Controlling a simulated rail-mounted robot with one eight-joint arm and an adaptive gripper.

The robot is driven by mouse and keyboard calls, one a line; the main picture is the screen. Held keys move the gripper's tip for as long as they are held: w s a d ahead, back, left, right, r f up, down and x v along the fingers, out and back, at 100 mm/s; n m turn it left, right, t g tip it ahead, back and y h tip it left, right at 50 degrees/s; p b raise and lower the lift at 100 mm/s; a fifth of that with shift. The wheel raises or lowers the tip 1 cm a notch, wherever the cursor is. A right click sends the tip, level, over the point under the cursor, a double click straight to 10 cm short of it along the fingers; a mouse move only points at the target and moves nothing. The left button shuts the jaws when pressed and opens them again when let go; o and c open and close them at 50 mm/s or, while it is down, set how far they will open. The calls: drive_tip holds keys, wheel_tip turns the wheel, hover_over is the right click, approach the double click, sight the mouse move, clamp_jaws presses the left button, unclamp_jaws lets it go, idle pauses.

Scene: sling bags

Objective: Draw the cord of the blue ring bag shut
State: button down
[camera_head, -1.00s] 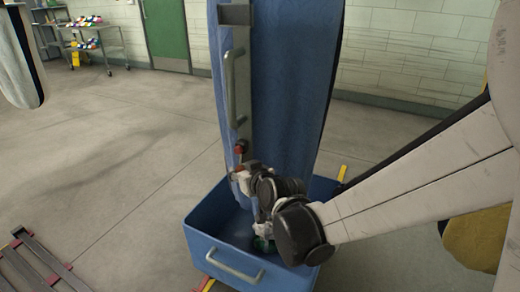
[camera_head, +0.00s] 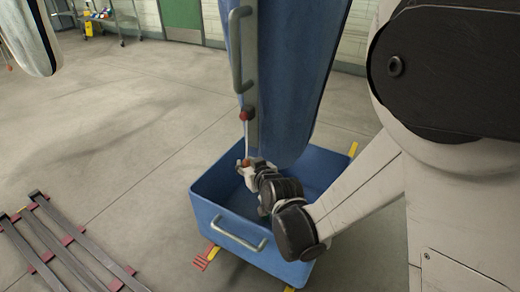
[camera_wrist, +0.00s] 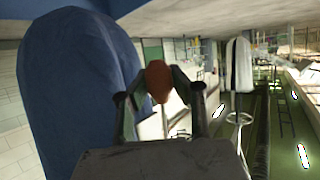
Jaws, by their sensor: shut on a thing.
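The blue bag (camera_head: 290,70) hangs upright above a blue bin, its rounded lower end over the bin's opening. A grey handle bar (camera_head: 236,50) runs down its left side. Below the bar is a red fitting (camera_head: 246,114), from which a thin pale cord (camera_head: 246,138) runs straight down to my gripper (camera_head: 244,163). My gripper is shut on an orange-red knob (camera_wrist: 158,78), seen between the fingers in the wrist view, with the pale cord beside it. The bag (camera_wrist: 75,90) fills the left of that view. No blue ring can be made out.
The blue bin (camera_head: 215,222) stands on the floor under the bag, with yellow floor marks at its corners. A dark rack with red pads (camera_head: 65,250) lies at the lower left. A pale bag (camera_head: 35,35) hangs at the upper left. Floor between them is clear.

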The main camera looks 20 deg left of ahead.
drive_tip(key=shift+s+f, duration=0.1)
drive_tip(key=shift+f, duration=0.2)
drive_tip(key=c, duration=1.5)
unclamp_jaws()
drive_tip(key=shift+o, duration=0.2)
drive_tip(key=v, duration=1.2)
